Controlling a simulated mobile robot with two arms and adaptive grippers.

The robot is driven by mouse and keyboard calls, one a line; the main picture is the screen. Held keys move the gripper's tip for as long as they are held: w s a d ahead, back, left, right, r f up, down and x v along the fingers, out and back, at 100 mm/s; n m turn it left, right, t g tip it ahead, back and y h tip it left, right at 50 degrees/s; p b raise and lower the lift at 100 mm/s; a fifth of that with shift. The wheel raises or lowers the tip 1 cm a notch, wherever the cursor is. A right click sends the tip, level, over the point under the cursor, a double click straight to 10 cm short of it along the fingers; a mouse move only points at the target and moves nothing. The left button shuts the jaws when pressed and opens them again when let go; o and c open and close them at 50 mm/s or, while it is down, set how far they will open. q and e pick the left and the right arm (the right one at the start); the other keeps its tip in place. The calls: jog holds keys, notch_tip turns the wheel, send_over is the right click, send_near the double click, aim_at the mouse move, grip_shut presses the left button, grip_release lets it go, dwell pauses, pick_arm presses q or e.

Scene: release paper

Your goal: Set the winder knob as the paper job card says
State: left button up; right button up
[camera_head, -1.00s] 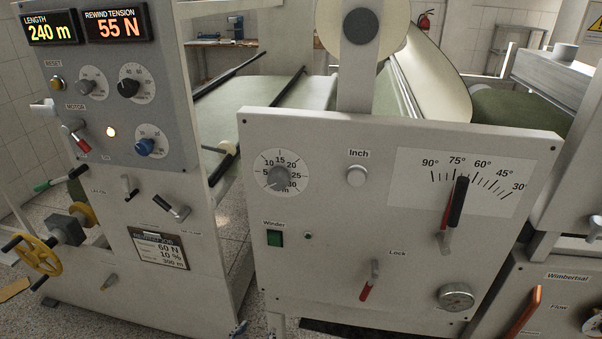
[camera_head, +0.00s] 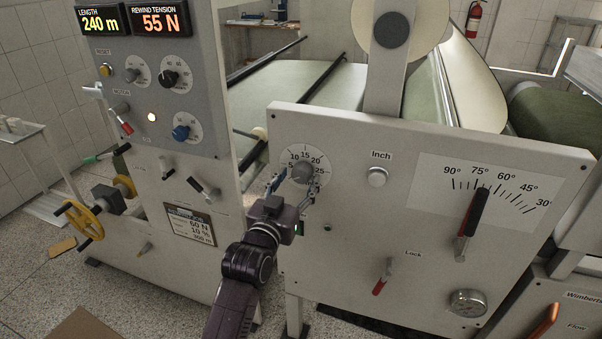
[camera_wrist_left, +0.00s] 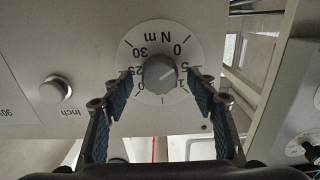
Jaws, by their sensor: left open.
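The grey winder knob (camera_head: 303,173) sits on a round white dial on the middle panel. In the left wrist view the knob (camera_wrist_left: 160,74) appears upside down, its scale marked N m, and its pale line points near the 5. My left gripper (camera_head: 294,188) is open in front of the dial. Its blue-padded fingers (camera_wrist_left: 160,95) stand on either side of the knob's lower part, with no clear contact. The job card (camera_head: 190,225) hangs on the left cabinet and reads 60 N, 10 % and 300 m; its captions are too small to read. My right gripper is out of view.
An Inch button (camera_head: 377,176) is right of the dial. A red Lock lever (camera_head: 382,277) and a black-handled angle lever (camera_head: 474,222) are on the same panel. Displays show 240 m (camera_head: 102,20) and 55 N (camera_head: 160,20). My left arm hides the Winder switch.

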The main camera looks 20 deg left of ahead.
pick_arm(q)
jog(key=shift+w, duration=1.05)
jog(key=c, duration=1.2)
